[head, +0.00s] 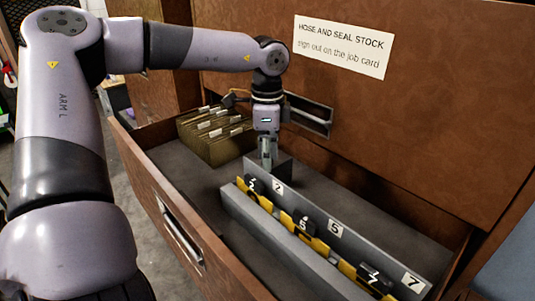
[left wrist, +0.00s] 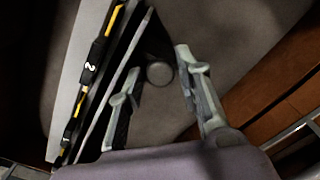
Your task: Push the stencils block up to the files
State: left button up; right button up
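The stencils block (head: 285,240) is a long grey rack in the open drawer. It holds yellow stencils with black numbered tags; white number labels sit on its back wall. In the left wrist view the block (left wrist: 72,65) runs along the left side. The files (head: 222,148) are tan folders with white tabs in the drawer's back left corner, with bare floor between them and the block. My left gripper (head: 267,160) points down at the block's far end. In the left wrist view its fingers (left wrist: 163,97) are apart, the left one close beside the block; contact is unclear. My right gripper is out of view.
The drawer (head: 160,190) has wooden walls around a grey floor. The cabinet front (head: 440,90), with a paper notice (head: 342,45) and a recessed handle, rises close behind my left gripper. Bare drawer floor lies left of the block and behind it.

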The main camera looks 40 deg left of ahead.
pick_arm(q)
jog(key=shift+c, duration=1.3)
grip_shut()
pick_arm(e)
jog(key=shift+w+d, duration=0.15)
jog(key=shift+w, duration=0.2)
